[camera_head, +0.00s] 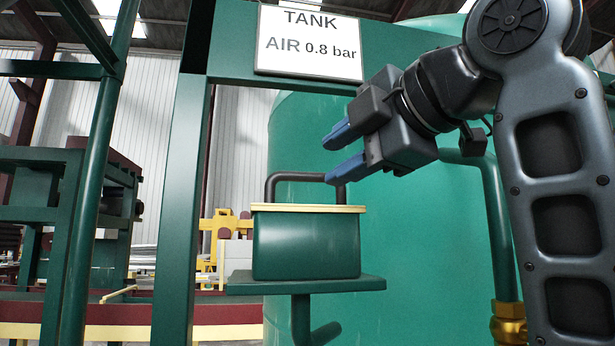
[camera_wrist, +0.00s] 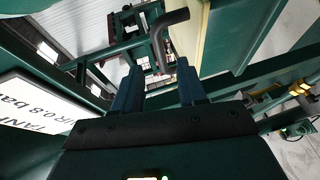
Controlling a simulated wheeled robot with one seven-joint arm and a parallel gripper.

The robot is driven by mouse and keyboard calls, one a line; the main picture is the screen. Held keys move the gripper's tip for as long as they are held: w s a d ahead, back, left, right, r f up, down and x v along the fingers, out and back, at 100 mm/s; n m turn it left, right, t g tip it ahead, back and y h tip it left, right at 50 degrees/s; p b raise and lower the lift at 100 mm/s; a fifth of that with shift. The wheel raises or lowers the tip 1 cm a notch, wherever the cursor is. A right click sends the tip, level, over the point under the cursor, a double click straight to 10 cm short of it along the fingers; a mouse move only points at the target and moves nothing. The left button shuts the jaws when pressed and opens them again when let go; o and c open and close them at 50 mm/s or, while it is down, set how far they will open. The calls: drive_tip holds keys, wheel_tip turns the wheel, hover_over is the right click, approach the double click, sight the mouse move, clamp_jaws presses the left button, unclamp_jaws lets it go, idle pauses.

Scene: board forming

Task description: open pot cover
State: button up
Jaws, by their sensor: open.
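The pot is a dark green box (camera_head: 305,246) with a flat cream cover (camera_head: 285,208) on top. The cover lies level on the pot and carries a dark bent-bar handle (camera_head: 290,177). My gripper (camera_head: 329,160) is open, with its blue fingers pointing left at the right end of the handle. The lower finger overlaps the handle's right corner in the head view. In the wrist view the handle (camera_wrist: 164,40) appears between and beyond the two fingertips (camera_wrist: 158,67). I cannot tell whether a finger touches it. The cream cover (camera_wrist: 188,50) also shows there.
The pot stands on a small green shelf (camera_head: 310,284) on a post. A large green tank (camera_head: 420,250) is close behind. A white sign (camera_head: 308,42) hangs on the green frame (camera_head: 180,190) above. The space left of the handle is open up to the frame's upright.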

sight(312, 175)
drive_tip(key=p+x, duration=0.2)
drive_tip(key=x, duration=0.5)
drive_tip(key=shift+w+a, duration=0.2)
drive_tip(key=shift+a, duration=0.05)
drive_tip(key=shift+f, duration=0.1)
clamp_jaws()
